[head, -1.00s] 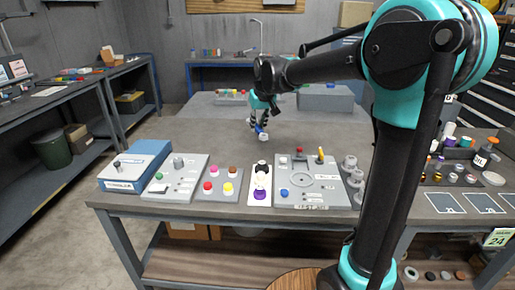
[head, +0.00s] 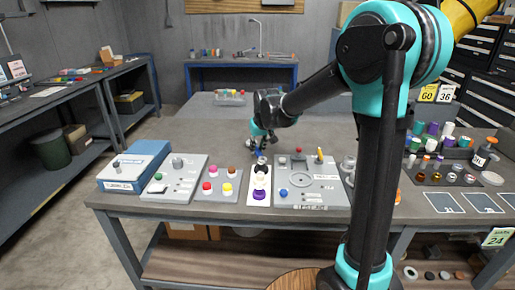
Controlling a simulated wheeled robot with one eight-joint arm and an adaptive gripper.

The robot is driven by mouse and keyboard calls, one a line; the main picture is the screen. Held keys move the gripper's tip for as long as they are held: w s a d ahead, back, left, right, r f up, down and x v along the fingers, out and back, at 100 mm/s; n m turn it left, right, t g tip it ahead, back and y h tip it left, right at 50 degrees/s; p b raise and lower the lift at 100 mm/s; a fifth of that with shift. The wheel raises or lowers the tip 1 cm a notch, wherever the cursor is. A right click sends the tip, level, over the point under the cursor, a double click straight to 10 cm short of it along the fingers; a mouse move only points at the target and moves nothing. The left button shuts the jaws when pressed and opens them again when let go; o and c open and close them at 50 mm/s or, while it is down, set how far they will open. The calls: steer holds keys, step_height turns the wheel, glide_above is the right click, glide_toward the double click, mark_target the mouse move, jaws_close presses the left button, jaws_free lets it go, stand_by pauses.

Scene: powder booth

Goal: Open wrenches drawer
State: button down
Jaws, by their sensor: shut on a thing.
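My gripper (head: 259,149) is low over the workbench, at the back end of a white strip (head: 252,197) that bears a short row of caps. It is shut on a small blue thing (head: 259,154), mostly hidden by the fingers. I cannot tell whether that thing touches the strip. Black drawer cabinets (head: 475,85) stand at the far right, well away from my gripper. Their visible drawer fronts look shut. I cannot read which one is the wrenches drawer.
On the workbench (head: 330,118), a blue box (head: 137,162), grey control panels (head: 175,180) and a panel with a ring (head: 312,185) flank the strip. Bottles and caps (head: 440,140) crowd the right side. The bench middle behind my gripper is mostly clear.

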steer(key=shift+f, duration=0.1)
steer(key=c, duration=1.4)
jaws_free()
steer(key=shift+o, duration=0.2)
steer(key=v, duration=1.1)
steer(key=shift+r, duration=0.25)
steer(key=shift+s+r, duration=0.2)
steer(key=shift+r, duration=0.15)
steer(key=c, duration=0.5)
